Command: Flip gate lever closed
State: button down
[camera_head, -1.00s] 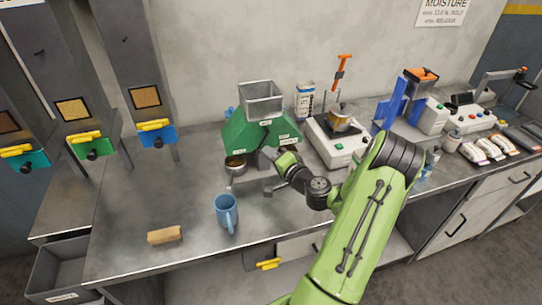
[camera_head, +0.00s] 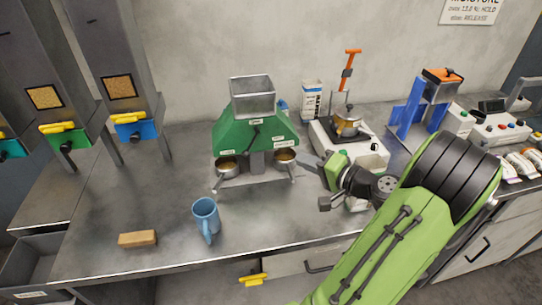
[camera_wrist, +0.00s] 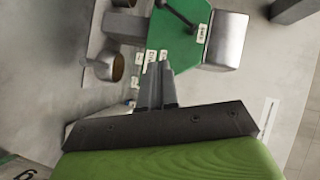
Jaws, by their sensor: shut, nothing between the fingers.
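The green divider (camera_head: 232,137) with a steel hopper (camera_head: 251,92) on top stands at the middle of the bench. A small dark lever (camera_head: 256,134) is on its front face; its exact position is hard to read. The lever also shows as a black rod at the top of the wrist view (camera_wrist: 176,14). My gripper (camera_head: 304,159) is right of the divider, beside the right pan, with its fingers pointing left toward it. In the wrist view the fingers (camera_wrist: 157,72) are together and empty, overlapping the divider's lower edge. I cannot tell whether they touch it.
Two pans, left (camera_head: 228,168) and right (camera_head: 285,158), sit under the divider's outlets. A blue mug (camera_head: 206,215) and a wooden block (camera_head: 137,239) stand in front. A scale (camera_head: 372,155) is behind my gripper.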

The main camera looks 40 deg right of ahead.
send_near(248, 153)
jog(key=w+d, duration=0.3)
jog(key=d, duration=0.1)
jog(key=w+a, duration=0.1)
jog(key=w+f+b, duration=0.1)
jog(key=w+a+f, duration=0.1)
jog(key=shift+w+a, duration=0.25)
jog(key=shift+a, duration=0.1)
jog(key=shift+w+a+t+b, duration=0.35)
jog(key=shift+a+b, duration=0.25)
jog(key=shift+b, duration=0.1)
jog(key=shift+r, duration=0.1)
